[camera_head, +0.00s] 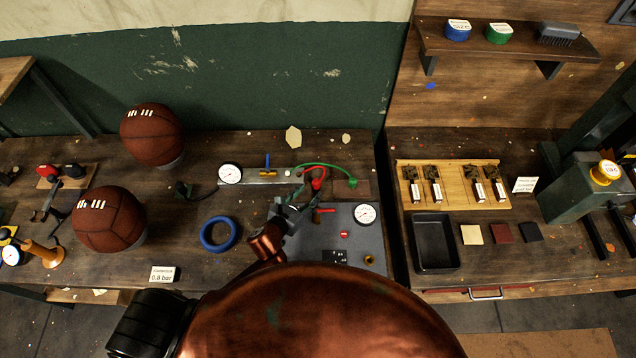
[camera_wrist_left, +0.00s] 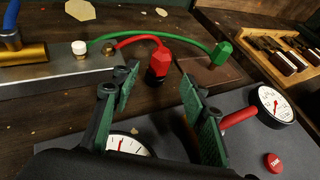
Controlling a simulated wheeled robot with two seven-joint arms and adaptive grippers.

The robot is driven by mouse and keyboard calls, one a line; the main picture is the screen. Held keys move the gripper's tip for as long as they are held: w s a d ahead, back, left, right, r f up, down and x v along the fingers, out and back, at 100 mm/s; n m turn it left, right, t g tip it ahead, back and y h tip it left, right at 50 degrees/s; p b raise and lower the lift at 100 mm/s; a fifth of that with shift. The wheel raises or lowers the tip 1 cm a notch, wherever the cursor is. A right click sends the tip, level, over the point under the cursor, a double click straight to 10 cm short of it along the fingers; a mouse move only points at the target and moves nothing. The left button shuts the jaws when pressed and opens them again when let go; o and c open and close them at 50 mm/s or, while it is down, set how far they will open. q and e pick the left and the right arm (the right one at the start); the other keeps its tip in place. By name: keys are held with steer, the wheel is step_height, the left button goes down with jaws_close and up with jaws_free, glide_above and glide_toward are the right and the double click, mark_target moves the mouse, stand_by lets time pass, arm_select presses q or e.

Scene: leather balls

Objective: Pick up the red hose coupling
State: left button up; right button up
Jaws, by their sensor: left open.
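The red hose coupling (camera_head: 318,183) hangs at the end of a short red hose on the middle bench. In the left wrist view the red coupling (camera_wrist_left: 160,57), with a dark lower end, is just beyond my open fingers, roughly centred between them. My left gripper (camera_head: 297,204) reaches in over the grey panel, close to the coupling; its green-padded fingers (camera_wrist_left: 158,82) are apart with nothing between the pads. Whether a fingertip touches the coupling I cannot tell. My right gripper is not in view.
A green hose coupling (camera_head: 352,183) lies right of the red one, its hose arching behind. The grey panel (camera_head: 345,240) carries a gauge (camera_head: 365,214) and a red lever (camera_wrist_left: 238,117) near my right-hand finger. A blue ring (camera_head: 219,234) and two leather balls (camera_head: 109,219) are left.

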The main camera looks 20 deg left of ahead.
mark_target(314, 186)
arm_select(q)
steer(key=x, duration=0.6)
steer(key=shift+w+r, duration=0.2)
steer(key=shift+w, duration=0.3)
jaws_close()
